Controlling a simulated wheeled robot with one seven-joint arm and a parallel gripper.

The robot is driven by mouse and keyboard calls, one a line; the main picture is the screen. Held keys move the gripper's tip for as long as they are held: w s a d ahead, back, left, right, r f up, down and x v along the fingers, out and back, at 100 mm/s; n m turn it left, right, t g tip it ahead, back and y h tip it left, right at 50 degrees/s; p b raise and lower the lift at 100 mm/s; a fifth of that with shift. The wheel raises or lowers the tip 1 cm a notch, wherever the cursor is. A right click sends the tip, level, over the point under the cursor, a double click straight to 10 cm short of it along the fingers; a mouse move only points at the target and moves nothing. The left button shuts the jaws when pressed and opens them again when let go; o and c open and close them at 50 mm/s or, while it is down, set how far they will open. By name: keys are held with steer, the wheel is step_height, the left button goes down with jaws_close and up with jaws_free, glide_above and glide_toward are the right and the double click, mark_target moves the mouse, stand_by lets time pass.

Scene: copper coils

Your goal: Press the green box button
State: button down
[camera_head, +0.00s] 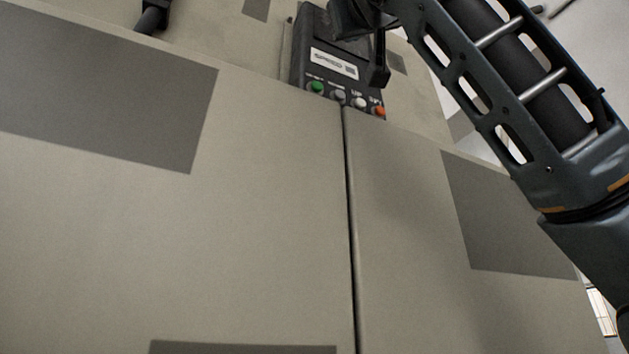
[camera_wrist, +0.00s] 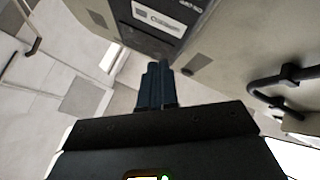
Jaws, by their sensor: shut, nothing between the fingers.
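The black control box (camera_head: 298,62) is mounted on the beige cabinet in the head view, with a light label and a row of buttons along its lower edge. The green button (camera_head: 316,87) is at the left end of that row and is uncovered. My gripper (camera_head: 379,80) is in front of the upper right part of the box, to the right of the green button and a little above it. In the wrist view my gripper (camera_wrist: 159,68) shows its dark fingers closed together and empty. The box (camera_wrist: 150,40) also shows there beyond the fingertips; the green button cannot be made out.
A grey button (camera_head: 340,95), a white button (camera_head: 361,102) and an orange-red button (camera_head: 379,111) sit right of the green one. The beige cabinet (camera_head: 270,220) has a vertical seam below the box. A black handle (camera_wrist: 262,90) sticks out at right in the wrist view.

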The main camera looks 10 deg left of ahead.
mark_target(317, 87)
steer(key=shift+w+a, duration=0.1)
stand_by(0.3)
steer(key=w+a+p, duration=0.2)
steer(key=w+a, duration=0.2)
steer(key=w, duration=0.3)
steer(key=shift+a, duration=0.4)
steer(key=shift+w, duration=0.15)
stand_by(1.8)
steer(key=shift+w+a, duration=0.25)
steer(key=shift+w+a, duration=0.2)
steer(key=shift+w, duration=0.15)
stand_by(0.8)
steer(key=shift+s+d, duration=0.45)
steer(key=shift+s, duration=0.25)
